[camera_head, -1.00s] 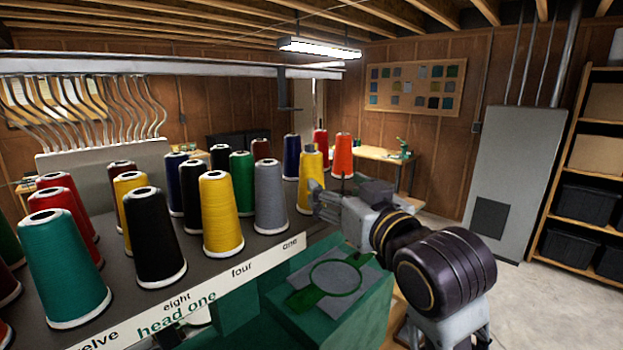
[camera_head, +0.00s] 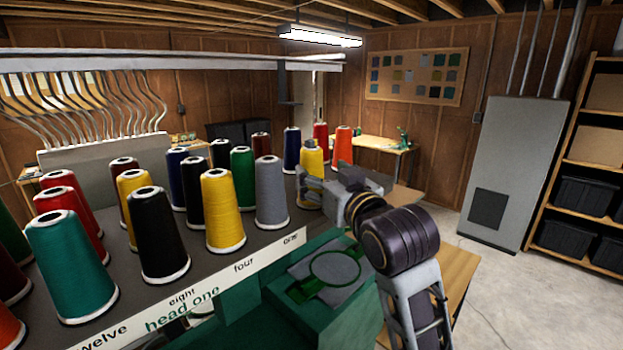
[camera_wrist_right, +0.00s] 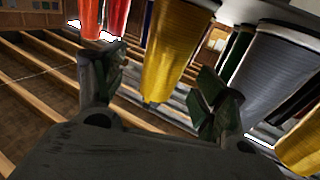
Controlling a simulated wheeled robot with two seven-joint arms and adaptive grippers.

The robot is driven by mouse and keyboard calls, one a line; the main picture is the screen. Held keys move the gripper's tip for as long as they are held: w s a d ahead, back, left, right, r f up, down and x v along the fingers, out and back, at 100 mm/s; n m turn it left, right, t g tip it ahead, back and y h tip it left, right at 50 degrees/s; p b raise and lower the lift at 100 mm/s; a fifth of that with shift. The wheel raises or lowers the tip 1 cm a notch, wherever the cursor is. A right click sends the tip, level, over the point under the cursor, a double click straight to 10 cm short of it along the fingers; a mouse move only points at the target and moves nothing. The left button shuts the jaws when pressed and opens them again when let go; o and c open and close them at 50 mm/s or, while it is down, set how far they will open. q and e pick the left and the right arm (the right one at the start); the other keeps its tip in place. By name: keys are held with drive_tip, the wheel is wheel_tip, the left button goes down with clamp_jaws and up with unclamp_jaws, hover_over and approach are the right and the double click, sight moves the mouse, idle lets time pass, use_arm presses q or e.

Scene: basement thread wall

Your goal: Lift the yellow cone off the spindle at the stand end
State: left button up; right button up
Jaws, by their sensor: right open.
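The yellow cone (camera_head: 312,158) stands upright at the right end of the thread stand (camera_head: 215,267), with its lower part partly hidden by my right gripper. My right gripper (camera_head: 321,172) is open at the cone, one finger on either side of it in the picture. In the right wrist view the yellow cone (camera_wrist_right: 172,45) shows between the two spread fingers of the gripper (camera_wrist_right: 158,82). I cannot tell whether either finger touches it. The spindle is hidden inside the cone. My left gripper is not in view.
A grey cone (camera_head: 271,195) stands close to the left of the gripper. An orange cone (camera_head: 343,148), a red cone (camera_head: 321,135) and a dark blue cone (camera_head: 291,150) stand near the yellow one. A green machine part with a hoop (camera_head: 336,268) lies below my right arm.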

sight(317, 173)
drive_tip(key=shift+a+p+x, duration=0.2)
drive_tip(key=shift+p+x, duration=0.7)
drive_tip(key=shift+x, duration=1.05)
drive_tip(key=shift+w+a+f, duration=0.1)
drive_tip(key=shift+w+a, duration=0.15)
drive_tip(key=shift+w, duration=0.3)
drive_tip(key=shift+c, duration=0.5)
drive_tip(key=c, duration=1.1)
drive_tip(key=shift+r, duration=0.2)
drive_tip(key=shift+r+b, duration=0.55)
drive_tip(key=shift+r, duration=4.25)
